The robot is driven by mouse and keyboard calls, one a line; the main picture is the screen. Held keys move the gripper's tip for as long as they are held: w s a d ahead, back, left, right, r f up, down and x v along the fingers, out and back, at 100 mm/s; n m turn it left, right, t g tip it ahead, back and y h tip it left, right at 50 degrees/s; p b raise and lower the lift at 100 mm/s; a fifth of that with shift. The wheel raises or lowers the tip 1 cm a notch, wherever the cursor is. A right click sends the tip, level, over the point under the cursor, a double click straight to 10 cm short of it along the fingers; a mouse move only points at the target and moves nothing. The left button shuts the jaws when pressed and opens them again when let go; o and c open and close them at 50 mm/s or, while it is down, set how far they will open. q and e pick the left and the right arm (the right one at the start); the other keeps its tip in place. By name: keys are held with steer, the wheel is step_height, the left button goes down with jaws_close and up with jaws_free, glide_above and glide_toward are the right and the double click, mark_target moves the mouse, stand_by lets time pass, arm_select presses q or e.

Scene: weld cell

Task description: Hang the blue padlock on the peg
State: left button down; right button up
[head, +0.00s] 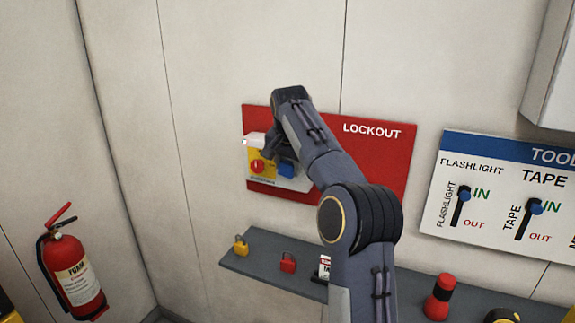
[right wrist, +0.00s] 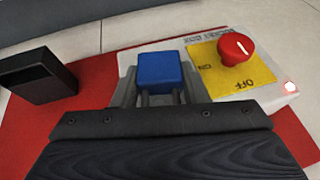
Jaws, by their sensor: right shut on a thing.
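The blue padlock (head: 287,169) is in front of the red LOCKOUT board (head: 380,165). My right gripper (head: 277,152) is shut on it. In the right wrist view the padlock (right wrist: 159,67) sits between the grey fingers, its two shackle legs toward the camera. It is beside a grey switch box with a yellow plate (right wrist: 217,68) and a red knob (right wrist: 236,47). A dark block (right wrist: 40,75) stands out from the board on the other side; I cannot tell whether it is the peg. My arm hides part of the board in the head view. My left gripper is not in view.
A grey shelf (head: 262,263) below the board holds a yellow padlock (head: 240,246), a red padlock (head: 288,262), a tag and a red-and-black item (head: 438,298). A tool board (head: 500,195) hangs to the right. A fire extinguisher (head: 72,268) is at left.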

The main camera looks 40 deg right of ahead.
stand_by(0.3)
steer(key=o, duration=1.1)
steer(key=v, duration=0.8)
steer(key=s+a+f+n+t+y+b, duration=0.1)
steer(key=s+a+f+n+y+b, duration=0.1)
steer(key=s+a+f+n, duration=0.35)
steer(key=s+a+f+n+y, duration=0.1)
steer(key=s+a+f+n, duration=0.1)
steer(key=s+a+f, duration=0.4)
steer(key=s+a+f+n+y+b, duration=0.1)
steer(key=s+a+f+n+y, duration=0.1)
steer(key=s+a+f, duration=0.5)
steer(key=s+a+f+n+y+b, duration=0.1)
steer(key=s+a+f+n, duration=0.1)
steer(key=s+a+f, duration=0.5)
steer(key=shift+s+a+f+t+y, duration=0.15)
steer(key=shift+s+f, duration=0.25)
steer(key=shift+s, duration=0.55)
steer(key=shift+s+d+f+t+y, duration=0.1)
steer(key=shift+s+f, duration=0.3)
steer(key=shift+s, duration=0.55)
steer(key=shift+s+a+f+t+y, duration=0.15)
steer(key=shift+s+f, duration=0.3)
steer(key=shift+s, duration=0.5)
